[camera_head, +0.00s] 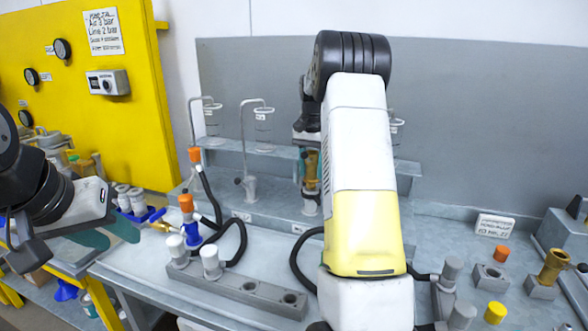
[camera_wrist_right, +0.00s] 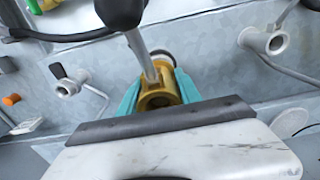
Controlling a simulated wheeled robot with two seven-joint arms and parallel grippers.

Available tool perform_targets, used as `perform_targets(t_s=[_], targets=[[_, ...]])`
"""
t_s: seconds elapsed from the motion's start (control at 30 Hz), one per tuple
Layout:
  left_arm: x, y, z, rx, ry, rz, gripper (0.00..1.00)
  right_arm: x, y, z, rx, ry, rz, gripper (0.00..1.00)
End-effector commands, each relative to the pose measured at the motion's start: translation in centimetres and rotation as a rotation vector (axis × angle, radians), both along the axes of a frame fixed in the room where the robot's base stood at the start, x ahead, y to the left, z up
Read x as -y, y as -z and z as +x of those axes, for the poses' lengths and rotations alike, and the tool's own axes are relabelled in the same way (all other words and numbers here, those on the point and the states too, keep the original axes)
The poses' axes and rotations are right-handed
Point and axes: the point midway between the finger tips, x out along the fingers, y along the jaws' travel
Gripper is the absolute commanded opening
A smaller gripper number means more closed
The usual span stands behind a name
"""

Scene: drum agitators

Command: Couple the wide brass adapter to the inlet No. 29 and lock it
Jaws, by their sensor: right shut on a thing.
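My right gripper (camera_wrist_right: 157,92) has its teal fingers shut on a brass adapter (camera_wrist_right: 159,99), a short hollow fitting with its open end facing the camera. In the head view the brass adapter (camera_head: 312,166) shows left of my right arm, above a pale fitting at the back ledge. A pale ring (camera_wrist_right: 163,58), apparently an inlet, lies just beyond the adapter; I cannot tell whether they are joined. A grey lever with a black knob (camera_wrist_right: 121,10) crosses over the adapter. No number 29 is legible. My left gripper (camera_head: 108,234) is open and empty at the left.
Other inlets stand along the ledge, one at the right (camera_wrist_right: 274,43), one at the left (camera_wrist_right: 67,88). Another brass fitting (camera_head: 553,266) stands in a block at the right. A grey rack (camera_head: 235,288) and black hoses occupy the front. A yellow panel (camera_head: 95,120) stands left.

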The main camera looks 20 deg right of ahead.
Motion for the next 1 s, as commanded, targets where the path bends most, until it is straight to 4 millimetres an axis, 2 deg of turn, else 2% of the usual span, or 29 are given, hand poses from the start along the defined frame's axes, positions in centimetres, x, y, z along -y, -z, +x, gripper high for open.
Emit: perform_targets(t_s=[0.63, 1.0], targets=[[0.0, 0.0, 0.0, 0.0, 0.0, 0.0, 0.36, 0.0, 2.1, 0.0, 0.0, 0.0, 0.0, 0.0], [0.0, 0.0, 0.0, 0.0, 0.0, 0.0, 0.36, 0.0, 2.2, 0.0, 0.001, 0.0, -0.001, 0.0]])
